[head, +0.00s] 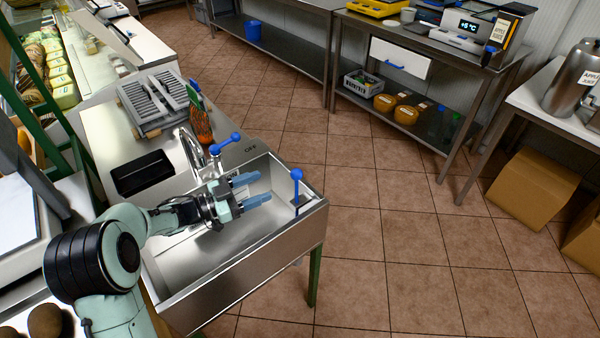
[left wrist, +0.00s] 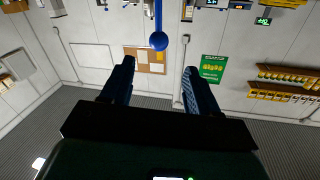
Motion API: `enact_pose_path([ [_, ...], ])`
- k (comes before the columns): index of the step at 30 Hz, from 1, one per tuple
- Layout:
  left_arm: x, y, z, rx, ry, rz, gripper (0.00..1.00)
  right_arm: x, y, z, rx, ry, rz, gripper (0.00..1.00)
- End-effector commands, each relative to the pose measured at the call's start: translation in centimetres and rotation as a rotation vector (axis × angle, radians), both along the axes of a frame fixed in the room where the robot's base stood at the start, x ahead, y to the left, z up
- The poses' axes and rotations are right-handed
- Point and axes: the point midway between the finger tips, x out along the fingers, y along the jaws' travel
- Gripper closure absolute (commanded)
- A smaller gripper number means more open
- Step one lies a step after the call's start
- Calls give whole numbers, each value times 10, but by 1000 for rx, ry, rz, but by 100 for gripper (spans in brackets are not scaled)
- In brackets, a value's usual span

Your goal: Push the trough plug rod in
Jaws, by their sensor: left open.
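The trough (head: 250,262) is a grey metal basin on the left in the head view. The plug rod (head: 296,190) stands upright at its right end, with a blue ball knob on top. My left gripper (head: 264,188) is over the trough, its two blue fingers spread and pointing toward the rod. It is open and empty, a short gap left of the knob. In the left wrist view the blue knob (left wrist: 158,41) and its thin rod show beyond the two fingertips, between their lines. The foot of the rod is hard to make out. My right gripper is not in view.
A tap (head: 192,150) with a blue lever (head: 225,143) stands at the trough's back edge, close to my gripper, beside an OFF marking. A grey rack (head: 152,103) and a black tray (head: 143,172) sit on the drainboard. The tiled floor right of the trough is clear.

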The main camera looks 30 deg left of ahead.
Motion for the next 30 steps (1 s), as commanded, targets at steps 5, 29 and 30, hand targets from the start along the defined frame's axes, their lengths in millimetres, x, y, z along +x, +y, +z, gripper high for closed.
enact_pose_path([
  [5,6,-5,-4,1,0,-2,40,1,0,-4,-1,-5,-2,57],
  [29,110,-74,-4,0,0,0,40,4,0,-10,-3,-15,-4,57],
  [30,111,-74,-4,0,0,1,40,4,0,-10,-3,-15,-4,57],
])
